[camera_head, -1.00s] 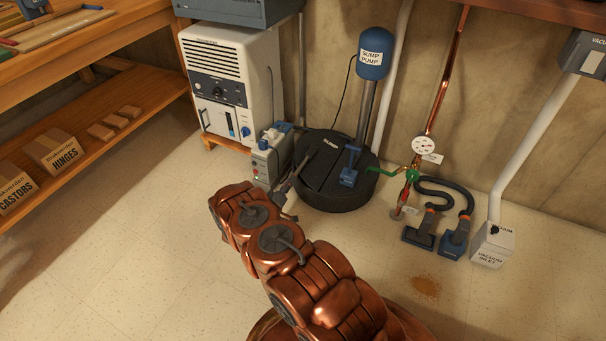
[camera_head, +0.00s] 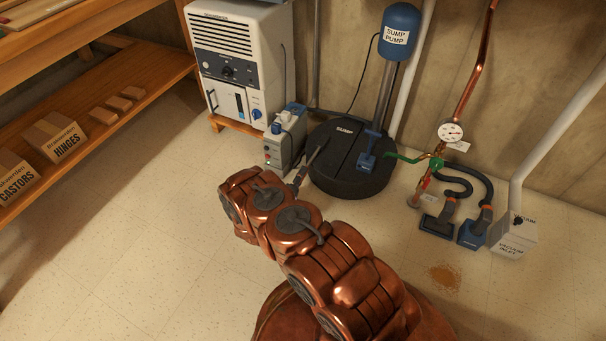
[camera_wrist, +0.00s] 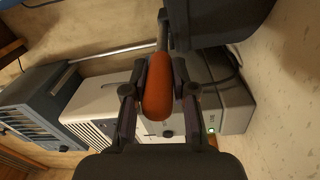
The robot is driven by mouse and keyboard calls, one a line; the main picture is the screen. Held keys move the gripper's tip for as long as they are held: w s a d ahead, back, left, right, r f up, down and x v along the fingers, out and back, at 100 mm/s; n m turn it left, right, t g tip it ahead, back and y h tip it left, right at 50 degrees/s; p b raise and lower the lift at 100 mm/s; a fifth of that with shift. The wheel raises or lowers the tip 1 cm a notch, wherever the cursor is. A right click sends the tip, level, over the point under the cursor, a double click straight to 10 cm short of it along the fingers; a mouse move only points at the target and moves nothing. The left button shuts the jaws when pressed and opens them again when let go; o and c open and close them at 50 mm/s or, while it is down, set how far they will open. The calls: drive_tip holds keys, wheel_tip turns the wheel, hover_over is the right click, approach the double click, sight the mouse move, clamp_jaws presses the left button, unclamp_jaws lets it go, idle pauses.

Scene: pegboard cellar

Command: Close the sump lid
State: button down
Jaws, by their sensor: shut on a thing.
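The black round sump (camera_head: 352,182) stands on the floor by the wall, its dark lid (camera_head: 342,150) marked SUMP on top. The lid looks flat or nearly so; I cannot tell whether it is fully seated. My gripper (camera_head: 298,180) is low at the sump's left side, partly hidden by my copper arm. In the wrist view, my gripper (camera_wrist: 160,75) is shut around an orange handle (camera_wrist: 157,96). A thin metal rod runs from this handle towards a dark body (camera_wrist: 218,20), likely the sump. In the head view a dark rod (camera_head: 313,157) runs from the gripper to the lid's left edge.
The blue sump pump (camera_head: 400,30) rises on a pole behind the lid, with a blue fitting (camera_head: 366,161) on the sump top. A small grey unit (camera_head: 285,138) and a white dehumidifier (camera_head: 240,60) stand left. Pipes and hoses (camera_head: 462,182) are right. The left floor is clear.

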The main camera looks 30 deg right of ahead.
drive_tip(key=shift+d, duration=0.15)
drive_tip(key=c, duration=0.9)
unclamp_jaws()
drive_tip(key=shift+f, duration=0.1)
drive_tip(key=shift+a, duration=0.2)
drive_tip(key=v, duration=1.2)
drive_tip(key=shift+w, duration=0.1)
